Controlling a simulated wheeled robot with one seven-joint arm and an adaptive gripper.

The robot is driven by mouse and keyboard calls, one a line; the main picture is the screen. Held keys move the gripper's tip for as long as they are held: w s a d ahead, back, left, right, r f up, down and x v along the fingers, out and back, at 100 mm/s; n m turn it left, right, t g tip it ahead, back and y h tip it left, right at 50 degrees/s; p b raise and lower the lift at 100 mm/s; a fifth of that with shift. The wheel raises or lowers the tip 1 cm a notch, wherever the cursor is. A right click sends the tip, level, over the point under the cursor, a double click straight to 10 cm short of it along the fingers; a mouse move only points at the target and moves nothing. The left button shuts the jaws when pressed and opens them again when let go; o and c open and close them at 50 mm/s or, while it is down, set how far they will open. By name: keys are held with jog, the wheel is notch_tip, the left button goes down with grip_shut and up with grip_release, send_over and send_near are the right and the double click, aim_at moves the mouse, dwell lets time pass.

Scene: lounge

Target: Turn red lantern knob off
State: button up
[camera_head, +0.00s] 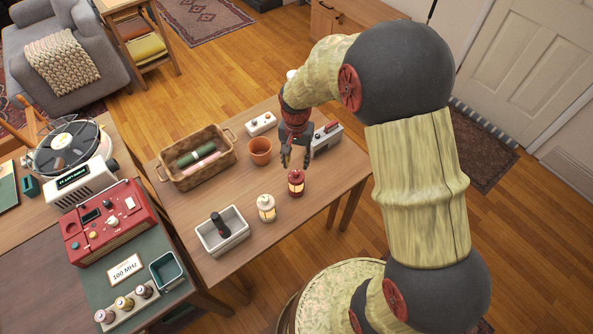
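The red lantern (296,184) stands upright on the wooden table, near its front right part, and its glass looks lit with a warm glow. Its knob is too small to make out. My gripper (295,163) hangs just above and behind the red lantern, fingers pointing down. The fingers look apart, with nothing seen between them. I cannot tell whether a fingertip touches the lantern top, but a small gap seems to show.
A cream lantern (266,210) stands left of the red one. A white bin (236,226), a terracotta pot (260,146), a wicker basket (168,178), a white switch box (258,126) and a grey device (330,143) share the table. Bare tabletop (325,190) lies to the right.

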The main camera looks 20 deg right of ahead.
aim_at(296, 172)
notch_tip(296, 172, down, 6)
jog(key=shift+r+b, duration=0.15)
jog(key=shift+b, duration=0.45)
jog(key=shift+c, duration=1.4)
grip_shut()
